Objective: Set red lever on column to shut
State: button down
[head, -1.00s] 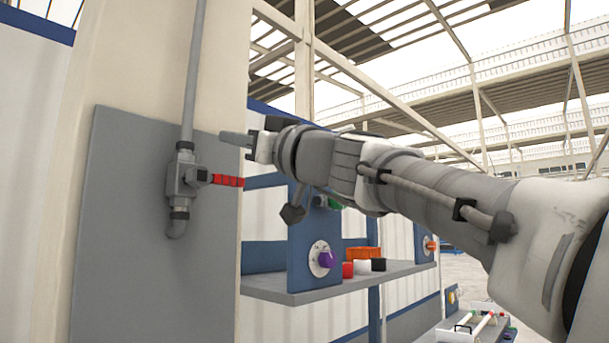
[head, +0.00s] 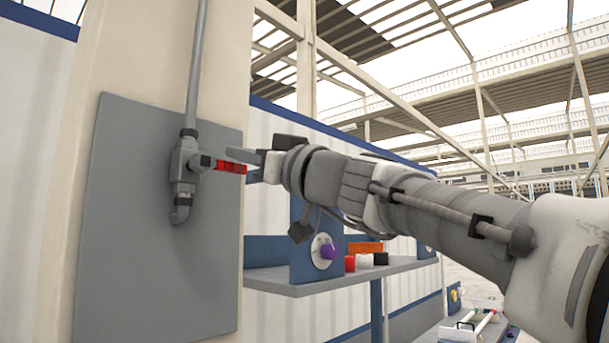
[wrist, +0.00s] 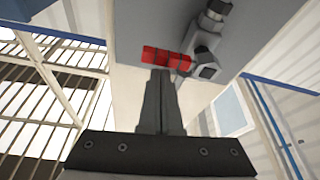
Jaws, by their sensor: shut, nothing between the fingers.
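The red lever (head: 231,167) sticks out to the right, about horizontal, from a grey valve (head: 184,165) on a pipe on the column's grey plate (head: 120,240). My gripper (head: 240,155) is shut and empty, its fingertips at the lever's outer half in the head view. In the wrist view the shut fingers (wrist: 160,85) point at the red lever (wrist: 162,56), their tips just below it in the picture. I cannot tell whether they touch it. The valve (wrist: 205,60) shows to the right of the lever there.
A grey shelf (head: 330,282) stands to the right of the column, below my arm. It carries a blue panel with a purple knob (head: 328,251), small red, white and black blocks, and an orange container (head: 365,247). A tray (head: 480,320) stands lower right.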

jog(key=shift+w+f+b, duration=0.1)
jog(key=shift+f+b, duration=0.75)
jog(key=shift+b, duration=0.8)
jog(key=shift+w+f, duration=0.1)
notch_tip(320, 180, up, 5)
jog(key=p, duration=0.3)
jog(key=b+v, duration=0.6)
jog(key=v, duration=0.4)
jog(key=shift+s, duration=0.5)
